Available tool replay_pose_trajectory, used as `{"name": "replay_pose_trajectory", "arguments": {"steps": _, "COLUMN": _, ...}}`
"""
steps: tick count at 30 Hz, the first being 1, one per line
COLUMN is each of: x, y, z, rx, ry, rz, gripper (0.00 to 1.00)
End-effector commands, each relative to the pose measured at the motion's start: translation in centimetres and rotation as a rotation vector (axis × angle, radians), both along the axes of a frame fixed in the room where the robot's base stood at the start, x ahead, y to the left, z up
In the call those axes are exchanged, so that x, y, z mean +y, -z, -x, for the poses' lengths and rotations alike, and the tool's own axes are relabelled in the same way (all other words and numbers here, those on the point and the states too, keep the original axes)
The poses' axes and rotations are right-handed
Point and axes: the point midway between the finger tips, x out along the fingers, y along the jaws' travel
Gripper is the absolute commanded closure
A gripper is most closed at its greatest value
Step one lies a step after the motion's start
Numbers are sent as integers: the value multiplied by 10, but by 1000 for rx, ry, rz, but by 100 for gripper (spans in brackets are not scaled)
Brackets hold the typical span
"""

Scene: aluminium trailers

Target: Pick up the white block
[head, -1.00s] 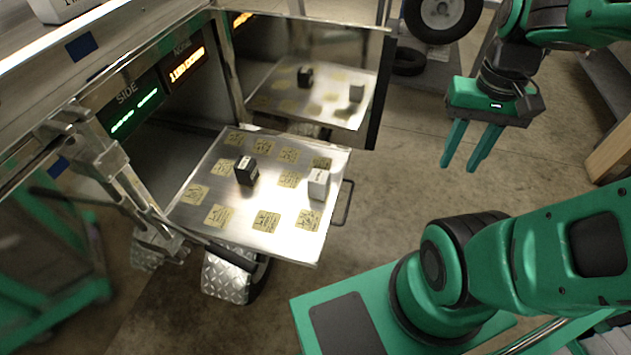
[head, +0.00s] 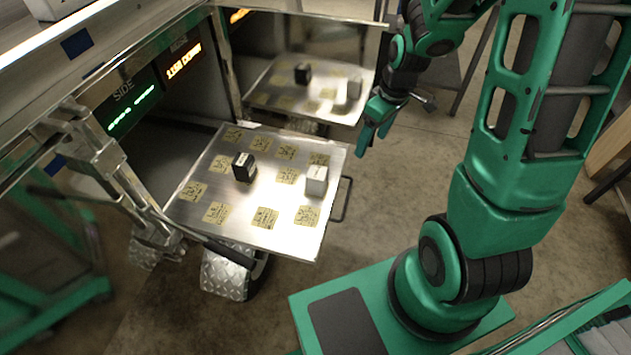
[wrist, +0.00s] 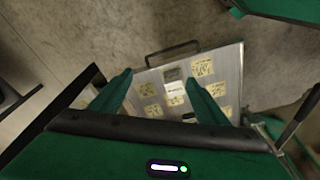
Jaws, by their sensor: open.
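The white block (head: 316,180) stands upright on the right part of a metal tray (head: 288,243), near the tray's handle. A black block (head: 243,166) stands to its left on the same tray. My gripper (head: 364,141) is open and empty, up and to the right of the white block and apart from it. In the wrist view the open fingers (wrist: 160,77) point towards the tray, and the white block (wrist: 174,88) shows between them, beyond the tips. The palm hides the tray's lower part there.
Several yellow labels lie on the tray. The shiny open door (head: 325,60) behind it mirrors the tray and both blocks. A dark handle (head: 345,200) sticks out at the tray's right edge. Lit displays (head: 135,107) are on the trailer's left. Open floor lies right of the tray.

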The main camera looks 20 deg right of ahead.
Motion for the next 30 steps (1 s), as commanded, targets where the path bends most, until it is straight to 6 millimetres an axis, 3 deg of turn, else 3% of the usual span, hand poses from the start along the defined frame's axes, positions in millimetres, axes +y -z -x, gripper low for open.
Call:
{"name": "replay_pose_trajectory", "arguments": {"steps": 1, "x": 9, "y": 18, "z": -10, "rx": -6, "ry": -59, "rz": -15, "gripper": 31}}
{"name": "replay_pose_trajectory", "arguments": {"steps": 6, "x": 45, "y": 68, "z": -44, "rx": -72, "ry": -256, "rz": -67, "gripper": 31}}
{"name": "replay_pose_trajectory", "arguments": {"steps": 12, "x": 80, "y": 113, "z": -67, "rx": -145, "ry": -411, "rz": -118, "gripper": 31}}
{"name": "replay_pose_trajectory", "arguments": {"steps": 18, "x": 97, "y": 133, "z": -76, "rx": -185, "ry": -472, "rz": -139, "gripper": 31}}
{"name": "replay_pose_trajectory", "arguments": {"steps": 30, "x": 112, "y": 178, "z": -87, "rx": -187, "ry": -478, "rz": -141, "gripper": 31}}
